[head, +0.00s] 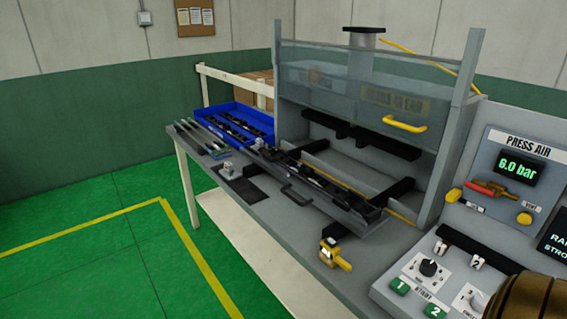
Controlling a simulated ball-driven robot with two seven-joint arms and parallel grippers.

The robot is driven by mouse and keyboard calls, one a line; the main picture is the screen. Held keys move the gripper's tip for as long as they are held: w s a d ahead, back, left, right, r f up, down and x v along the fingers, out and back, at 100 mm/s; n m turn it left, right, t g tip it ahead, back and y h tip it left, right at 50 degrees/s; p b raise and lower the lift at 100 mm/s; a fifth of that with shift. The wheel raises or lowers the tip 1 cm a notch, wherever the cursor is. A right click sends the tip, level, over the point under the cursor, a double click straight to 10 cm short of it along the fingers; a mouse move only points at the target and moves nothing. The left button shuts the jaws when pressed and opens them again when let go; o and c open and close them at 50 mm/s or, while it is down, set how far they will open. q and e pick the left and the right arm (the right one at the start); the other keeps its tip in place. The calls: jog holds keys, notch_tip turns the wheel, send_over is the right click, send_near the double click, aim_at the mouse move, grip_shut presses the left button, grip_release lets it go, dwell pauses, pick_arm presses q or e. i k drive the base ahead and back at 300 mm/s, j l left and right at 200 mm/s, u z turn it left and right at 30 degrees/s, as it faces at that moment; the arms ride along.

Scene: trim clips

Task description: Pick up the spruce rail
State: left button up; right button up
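Several thin rails (203,138) lie side by side at the far left end of the grey bench, in front of the blue bin. They are dark and pale strips with a hint of green near their right ends. They are too small for me to tell which one is spruce. Neither of my grippers is in view.
A blue bin (257,119) with dark parts stands behind the rails. A long dark tray (325,193) with a handle extends from the press (455,130), whose clear guard has a yellow handle (404,124). A yellow device (333,257) sits near the bench front. The green floor at left is clear.

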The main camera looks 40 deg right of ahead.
aim_at(304, 172)
jog(key=i+z, duration=0.15)
jog(key=i, duration=0.35)
jog(key=i+j+z, duration=0.15)
jog(key=i, duration=0.35)
